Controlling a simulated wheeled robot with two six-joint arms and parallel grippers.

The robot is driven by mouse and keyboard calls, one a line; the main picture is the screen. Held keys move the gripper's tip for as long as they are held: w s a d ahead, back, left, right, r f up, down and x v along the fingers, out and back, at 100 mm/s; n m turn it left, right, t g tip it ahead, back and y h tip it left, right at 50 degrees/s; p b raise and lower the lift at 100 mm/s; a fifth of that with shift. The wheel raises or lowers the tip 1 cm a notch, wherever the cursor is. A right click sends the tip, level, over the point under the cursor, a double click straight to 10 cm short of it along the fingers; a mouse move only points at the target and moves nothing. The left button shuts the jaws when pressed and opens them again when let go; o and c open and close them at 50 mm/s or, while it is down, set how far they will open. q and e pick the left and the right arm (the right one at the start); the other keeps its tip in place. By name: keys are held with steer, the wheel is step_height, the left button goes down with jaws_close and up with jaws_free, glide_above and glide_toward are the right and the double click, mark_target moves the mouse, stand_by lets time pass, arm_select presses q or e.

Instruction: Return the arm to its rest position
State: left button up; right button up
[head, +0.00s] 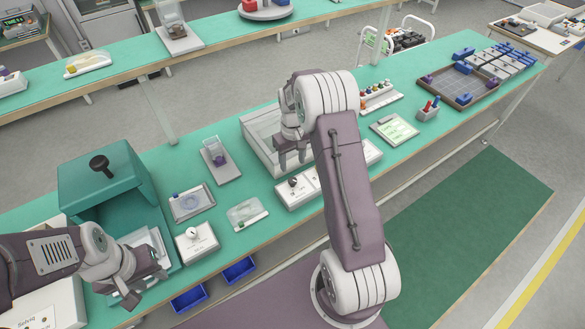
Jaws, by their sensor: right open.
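My right arm rises from the lower middle, bends at a white elbow and hangs its right gripper (291,161) over the white tray (253,124) on the bench. The right gripper is open, with nothing seen between its fingers. My left gripper (147,290) is at the lower left, by the bench's front edge in front of the teal box (108,182). Its fingers look apart and empty. My right forearm hides part of the bench behind it.
A divided tray (460,84) stands far right. Blue bins (239,269) hang below the front edge.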

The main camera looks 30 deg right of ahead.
stand_by(0.4)
steer(key=s+a+r+n+t, duration=0.1)
steer(key=s+a+r, duration=0.1)
steer(key=a+r, duration=0.55)
steer(key=s+a+f+m, duration=0.1)
steer(key=s, duration=0.7)
steer(key=s+a+f, duration=0.1)
steer(key=s+a, duration=0.1)
steer(key=s, duration=0.7)
steer(key=shift+a+m, duration=0.3)
steer(key=shift+m, duration=0.1)
steer(key=shift+r, duration=0.1)
